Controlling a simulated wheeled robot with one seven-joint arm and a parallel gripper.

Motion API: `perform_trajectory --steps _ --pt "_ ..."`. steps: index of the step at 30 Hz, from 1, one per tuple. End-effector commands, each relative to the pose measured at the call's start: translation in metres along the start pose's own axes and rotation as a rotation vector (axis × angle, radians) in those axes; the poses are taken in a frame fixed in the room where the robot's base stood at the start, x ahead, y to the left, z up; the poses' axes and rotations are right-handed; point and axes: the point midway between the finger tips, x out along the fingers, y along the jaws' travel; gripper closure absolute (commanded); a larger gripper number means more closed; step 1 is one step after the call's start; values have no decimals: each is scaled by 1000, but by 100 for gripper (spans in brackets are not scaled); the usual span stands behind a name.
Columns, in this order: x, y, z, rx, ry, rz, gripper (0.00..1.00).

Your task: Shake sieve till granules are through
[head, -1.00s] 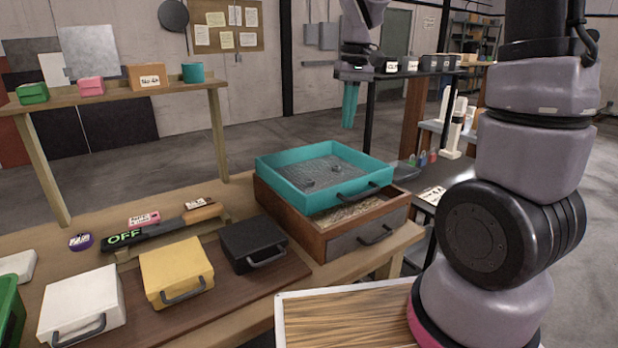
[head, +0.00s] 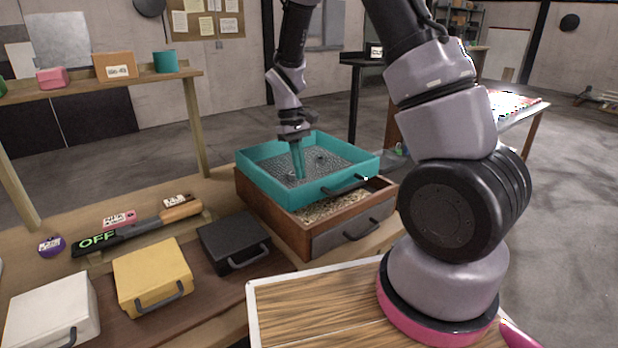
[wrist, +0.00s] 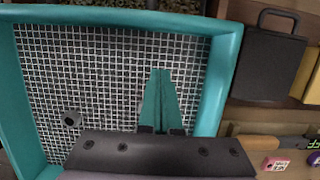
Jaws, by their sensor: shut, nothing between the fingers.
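The teal sieve (head: 349,189) sits on top of a brown wooden box (head: 283,228), shifted so that part of the box's open top shows at the front. Pale granules (head: 333,208) lie in the box. The sieve's mesh (wrist: 110,75) shows in the wrist view, with a small dark lump (wrist: 72,118) on it; no heap of granules is on the mesh there. My gripper (head: 298,178) points down inside the sieve, its teal fingers shut and empty. The fingers (wrist: 163,75) are over the mesh in the wrist view; whether they touch it I cannot tell.
Black (head: 232,241), yellow (head: 152,279) and white (head: 52,315) cases stand left of the box. A black bar marked OFF (head: 120,237) lies behind them. A shelf (head: 100,84) stands at the back left. A wood-grain panel (head: 320,305) is in front.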

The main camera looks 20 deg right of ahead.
Motion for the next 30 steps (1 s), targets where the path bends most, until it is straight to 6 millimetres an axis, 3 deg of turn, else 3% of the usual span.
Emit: perform_trajectory --steps 2,10,23,30 --pt "14 0 3 0 -3 1 100" --pt "18 0 35 0 1 0 100" --pt "20 0 40 0 1 1 100" --pt "28 0 73 2 0 -2 100"
